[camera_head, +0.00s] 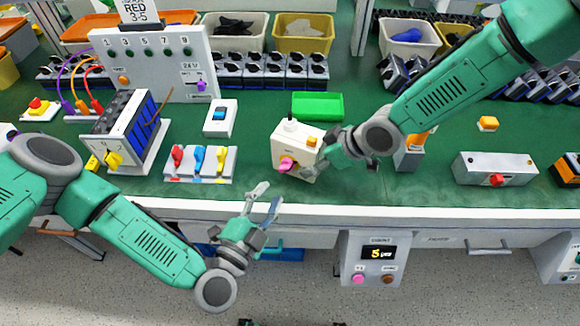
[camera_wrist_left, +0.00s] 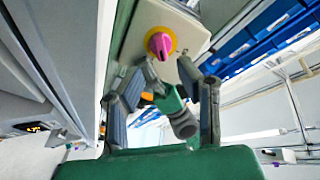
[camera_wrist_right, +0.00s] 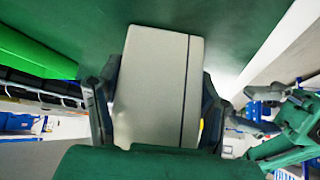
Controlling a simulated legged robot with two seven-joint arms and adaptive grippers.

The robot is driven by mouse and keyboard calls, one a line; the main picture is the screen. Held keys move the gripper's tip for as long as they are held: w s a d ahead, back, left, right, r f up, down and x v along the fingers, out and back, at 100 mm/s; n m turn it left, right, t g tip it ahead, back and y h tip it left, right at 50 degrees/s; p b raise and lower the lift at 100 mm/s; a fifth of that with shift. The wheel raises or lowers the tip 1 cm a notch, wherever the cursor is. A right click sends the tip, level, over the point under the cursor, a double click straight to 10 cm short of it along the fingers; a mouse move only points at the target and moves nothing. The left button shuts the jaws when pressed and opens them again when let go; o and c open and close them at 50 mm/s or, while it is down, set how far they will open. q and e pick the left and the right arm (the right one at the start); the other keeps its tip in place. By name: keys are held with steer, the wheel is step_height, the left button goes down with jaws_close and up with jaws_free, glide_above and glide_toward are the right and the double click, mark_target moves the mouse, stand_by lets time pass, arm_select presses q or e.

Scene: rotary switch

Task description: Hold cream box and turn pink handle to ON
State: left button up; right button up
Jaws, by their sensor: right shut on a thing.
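The cream box (camera_head: 283,142) stands on the green bench near its front edge, with a pink handle (camera_head: 286,163) on a yellow disc on its front face. My right gripper (camera_head: 338,148) is shut on the box from its right side. In the right wrist view the box (camera_wrist_right: 155,85) fills the space between the fingers. My left gripper (camera_head: 264,202) is open and empty, in front of the bench edge, below and left of the box. In the left wrist view the pink handle (camera_wrist_left: 159,44) is ahead, beyond the open fingertips (camera_wrist_left: 178,72). ON/OFF markings are not readable.
Red, blue and yellow levers (camera_head: 200,163) on a white plate stand left of the box. A green tray (camera_head: 317,106) lies behind it. A grey box with a red knob (camera_head: 495,170) is further right. The bench's front edge (camera_head: 400,211) runs close by.

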mark_target(283, 171)
arm_select(q)
steer(key=shift+x, duration=2.85)
jaws_close()
